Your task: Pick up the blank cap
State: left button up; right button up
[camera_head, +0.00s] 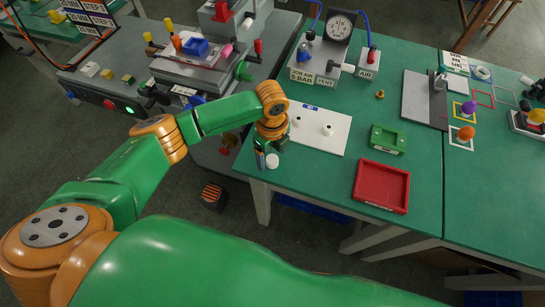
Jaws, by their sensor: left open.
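A small white cylindrical piece (272,161), which looks like the blank cap, shows at the tips of my left gripper (266,157), near the front left corner of the green table. The gripper is open and points down. I cannot tell whether its fingers are around the piece or only beside it, and the gripper hides part of the surroundings. My right gripper is not in view.
A red tray (381,204) and a green fixture (387,139) stand to the right on the table (420,229). A gauge unit (336,45) stands behind. Table is clear between board and red tray.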

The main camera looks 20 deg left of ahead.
pick_arm(q)
jog(key=shift+w+f, duration=0.25)
jog(key=shift+f, duration=0.45)
grip_shut()
jog(key=shift+r, duration=0.1)
